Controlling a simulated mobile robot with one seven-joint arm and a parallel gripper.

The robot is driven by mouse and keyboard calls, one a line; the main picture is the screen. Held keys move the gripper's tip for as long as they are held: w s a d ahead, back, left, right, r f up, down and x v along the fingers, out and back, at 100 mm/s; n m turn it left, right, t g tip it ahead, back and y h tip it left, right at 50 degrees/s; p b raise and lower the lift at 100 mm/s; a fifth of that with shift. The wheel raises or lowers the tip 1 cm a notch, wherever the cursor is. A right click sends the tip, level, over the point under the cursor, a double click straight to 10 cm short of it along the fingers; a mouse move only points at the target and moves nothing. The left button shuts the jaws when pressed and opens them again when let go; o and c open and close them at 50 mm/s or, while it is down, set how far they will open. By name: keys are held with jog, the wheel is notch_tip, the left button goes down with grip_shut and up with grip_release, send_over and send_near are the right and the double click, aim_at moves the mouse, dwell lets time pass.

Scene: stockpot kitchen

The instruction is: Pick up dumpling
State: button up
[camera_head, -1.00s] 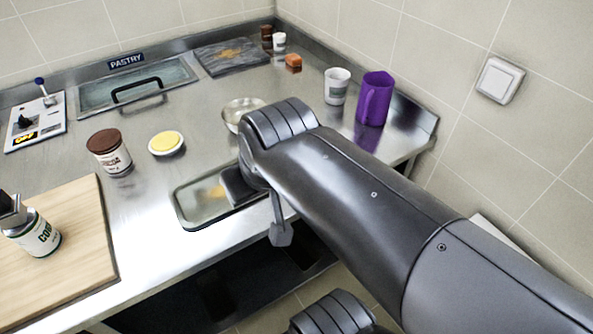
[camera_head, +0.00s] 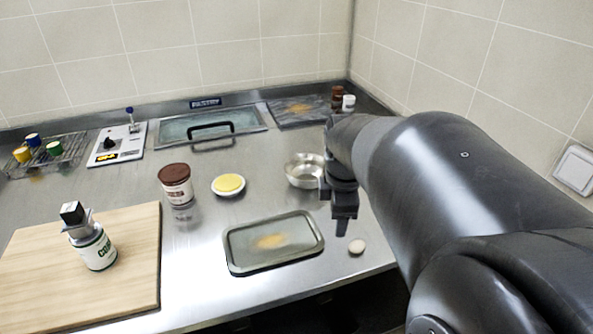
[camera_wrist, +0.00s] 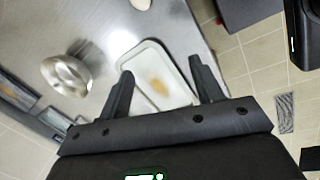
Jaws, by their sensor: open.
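The dumpling is a small pale round lump (camera_head: 357,247) lying on the steel counter near its front edge, right of the metal tray. In the wrist view the pale lump (camera_wrist: 141,3) is cut off by the top edge. My gripper (camera_head: 345,228) hangs above the counter just up and left of the lump in the head view, apart from it. In the wrist view my gripper (camera_wrist: 162,82) has its two fingers spread wide with nothing between them but the view of the tray below.
A shallow metal tray (camera_head: 232,250) with a yellowish patch lies left of the lump. A steel bowl (camera_head: 303,171) stands behind. A brown-lidded jar (camera_head: 176,186), a yellow-topped dish (camera_head: 228,185) and a wooden board (camera_head: 135,285) with a can (camera_head: 95,250) are farther left.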

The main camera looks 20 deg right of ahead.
aim_at(358, 243)
jog(key=w+d+f+n+g+y, duration=0.1)
jog(key=w+d+f+n+g, duration=0.15)
jog(key=d+f+n, duration=0.5)
jog(key=shift+n+t, duration=0.25)
jog(key=shift+n, duration=0.3)
jog(key=f, duration=0.6)
jog(key=d+f, duration=0.1)
jog(key=f, duration=0.2)
jog(key=shift+w+d+f, duration=0.1)
jog(key=shift+w+f, duration=0.1)
jog(key=shift+w, duration=0.15)
jog(key=shift+c, duration=0.2)
jog(key=c, duration=1)
jog(key=shift+r, duration=0.1)
